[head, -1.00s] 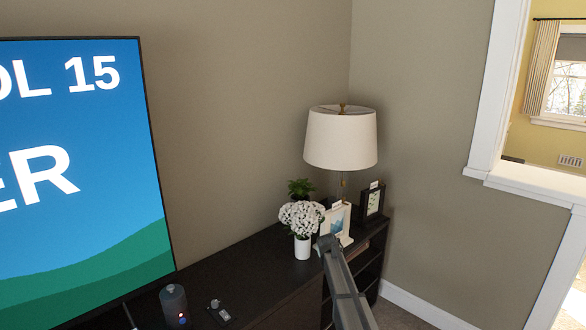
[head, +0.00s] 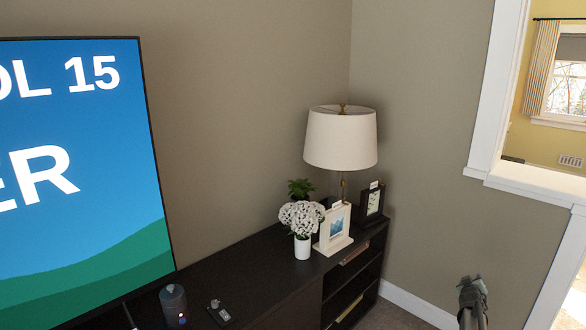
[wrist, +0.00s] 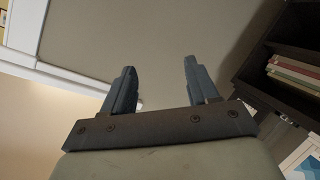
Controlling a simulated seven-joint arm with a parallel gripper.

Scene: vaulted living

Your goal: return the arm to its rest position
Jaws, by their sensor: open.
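My gripper (wrist: 158,85) shows in the wrist view with its two fingers spread apart and nothing between them. Beyond the fingers is bare wall. In the head view my arm shows at the lower right, to the right of the dark cabinet (head: 272,299) and apart from it. Whether the part seen there includes the fingertips is hard to tell.
The cabinet holds a lamp (head: 341,138), white flowers in a vase (head: 302,246), picture frames (head: 336,228), a dark cylindrical device (head: 174,304) and a small dark object (head: 220,313). A large screen (head: 75,170) stands at left. Open wall lies right of the cabinet.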

